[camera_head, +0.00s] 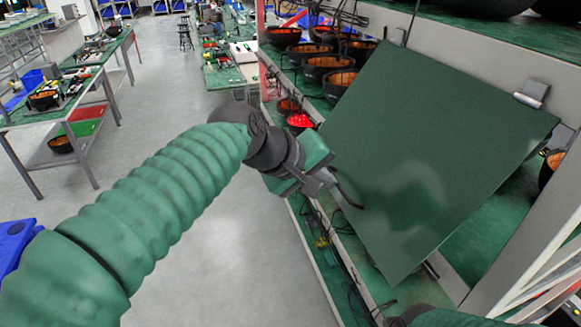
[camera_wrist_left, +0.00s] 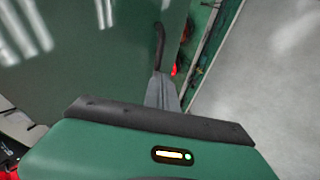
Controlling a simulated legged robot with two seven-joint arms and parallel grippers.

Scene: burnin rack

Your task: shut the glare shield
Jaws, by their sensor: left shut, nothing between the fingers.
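The glare shield (camera_head: 428,150) is a large dark green panel hinged at its top edge on the rack. It hangs tilted outward, its lower edge standing away from the rack. My left gripper (camera_head: 352,199) is shut and empty, its fingertips close to the left edge of the panel. Whether they touch it I cannot tell. In the left wrist view the shield (camera_wrist_left: 90,60) fills the upper left, and the shut fingers (camera_wrist_left: 160,50) point along it near its edge. My right gripper is not in view; only a bit of green arm shows at the bottom.
The rack's shelf (camera_head: 375,9) holds several dark bowls (camera_head: 326,69) behind and left of the shield. A metal hinge (camera_head: 533,93) sits at its upper right. Open grey floor (camera_head: 240,270) lies left of the rack. Workbenches (camera_head: 60,112) stand farther off.

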